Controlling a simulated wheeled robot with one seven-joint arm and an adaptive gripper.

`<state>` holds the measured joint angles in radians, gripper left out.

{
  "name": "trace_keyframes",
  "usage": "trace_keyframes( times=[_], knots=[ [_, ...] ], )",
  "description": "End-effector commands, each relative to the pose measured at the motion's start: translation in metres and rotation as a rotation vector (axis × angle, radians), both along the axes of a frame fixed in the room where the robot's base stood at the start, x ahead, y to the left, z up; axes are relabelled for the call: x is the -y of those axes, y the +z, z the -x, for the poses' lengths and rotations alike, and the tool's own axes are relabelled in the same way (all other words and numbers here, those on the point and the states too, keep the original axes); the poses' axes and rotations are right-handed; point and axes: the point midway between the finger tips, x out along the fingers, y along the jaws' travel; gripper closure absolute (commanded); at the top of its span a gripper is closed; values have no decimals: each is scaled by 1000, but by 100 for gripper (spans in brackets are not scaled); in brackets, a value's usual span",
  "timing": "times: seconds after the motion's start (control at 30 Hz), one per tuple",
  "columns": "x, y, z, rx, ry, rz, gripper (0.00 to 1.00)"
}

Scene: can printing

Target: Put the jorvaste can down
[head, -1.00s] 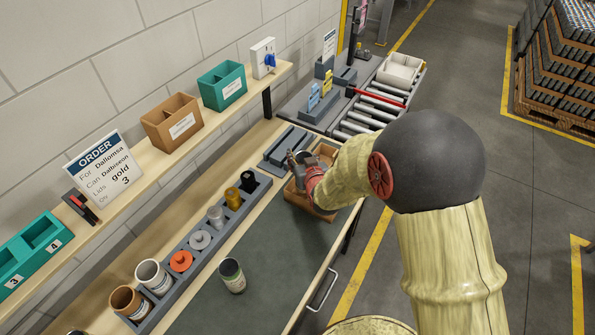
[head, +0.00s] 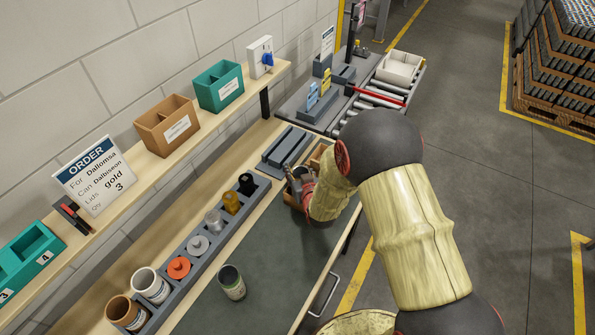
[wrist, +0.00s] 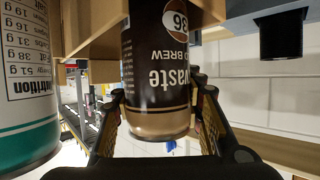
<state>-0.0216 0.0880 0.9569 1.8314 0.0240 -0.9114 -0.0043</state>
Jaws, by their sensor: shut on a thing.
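The jorvaste can (wrist: 158,75) is dark brown with a tan band at one end. Its lettering is upside down in the wrist view. My gripper (wrist: 155,115) is shut on it, one finger on each side. In the head view my gripper (head: 300,180) is at the wooden tray (head: 317,154) at the far end of the bench. My arm hides much of the tray and the held can. I cannot tell whether the can touches anything beneath it.
Another can (head: 231,282) stands on the dark mat (head: 262,240); a white-and-teal can (wrist: 28,85) is close in the wrist view. A grey rack (head: 205,250) of cups and colored pieces runs along the left. The mat's middle is clear.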

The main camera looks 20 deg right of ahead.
Motion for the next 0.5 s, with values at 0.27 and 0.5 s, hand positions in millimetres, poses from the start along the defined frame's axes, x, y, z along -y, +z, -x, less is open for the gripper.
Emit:
trace_keyframes(
  times=[0.27, 0.5],
  knots=[
    [0, -1, -1, 2, 0, 0, 72],
    [0, -3, 0, 2, 0, 0, 55]
  ],
)
